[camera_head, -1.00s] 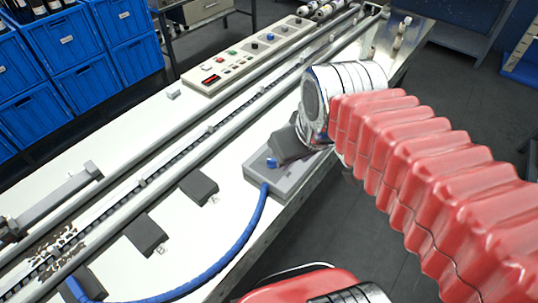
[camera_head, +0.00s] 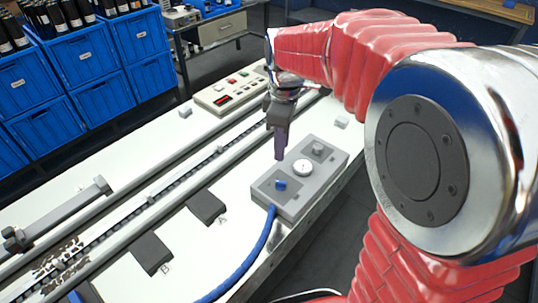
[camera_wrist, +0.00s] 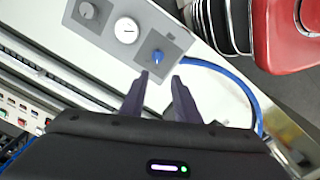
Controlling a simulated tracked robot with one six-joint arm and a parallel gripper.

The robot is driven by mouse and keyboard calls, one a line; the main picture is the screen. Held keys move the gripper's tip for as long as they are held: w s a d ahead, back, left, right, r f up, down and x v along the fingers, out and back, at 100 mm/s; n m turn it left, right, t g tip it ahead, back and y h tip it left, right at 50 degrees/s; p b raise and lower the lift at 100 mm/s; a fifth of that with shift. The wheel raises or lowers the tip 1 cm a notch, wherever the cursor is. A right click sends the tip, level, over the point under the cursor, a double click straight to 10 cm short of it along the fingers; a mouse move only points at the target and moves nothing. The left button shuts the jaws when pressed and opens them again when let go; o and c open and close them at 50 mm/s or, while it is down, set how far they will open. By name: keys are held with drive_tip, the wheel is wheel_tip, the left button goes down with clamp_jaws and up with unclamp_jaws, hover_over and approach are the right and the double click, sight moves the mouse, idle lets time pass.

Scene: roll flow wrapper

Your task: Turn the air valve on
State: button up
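A grey box (camera_head: 312,186) on the white machine bed carries a blue knob (camera_head: 281,184), a round white gauge and a grey knob (camera_head: 318,147). A blue hose (camera_head: 262,248) runs from its end beside the blue knob, which appears to be the air valve. My gripper (camera_head: 280,157) points down above the box, its tips near the blue knob. In the wrist view, my gripper's two dark fingers (camera_wrist: 160,76) are apart with nothing between them. The blue knob (camera_wrist: 157,56) shows just beyond the fingertips, apparently untouched. The gauge (camera_wrist: 126,30) is beside it.
A control panel (camera_head: 229,94) with buttons lies behind my gripper. Long metal rails (camera_head: 130,208) run along the bed. Dark pads (camera_head: 207,208) lie left of the box. Blue crates (camera_head: 85,95) stand at the back left.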

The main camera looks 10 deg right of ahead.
sight(278, 182)
drive_tip(key=shift+w+f+n, duration=0.4)
drive_tip(key=shift+w+f, duration=0.05)
drive_tip(key=shift+w, duration=0.15)
drive_tip(key=shift+f, duration=0.1)
wheel_tip(278, 182, down, 14)
drive_tip(key=shift+r, duration=0.15)
idle(0.5)
clamp_jaws()
drive_tip(key=shift+a, duration=0.2)
drive_tip(key=shift+d, duration=0.15)
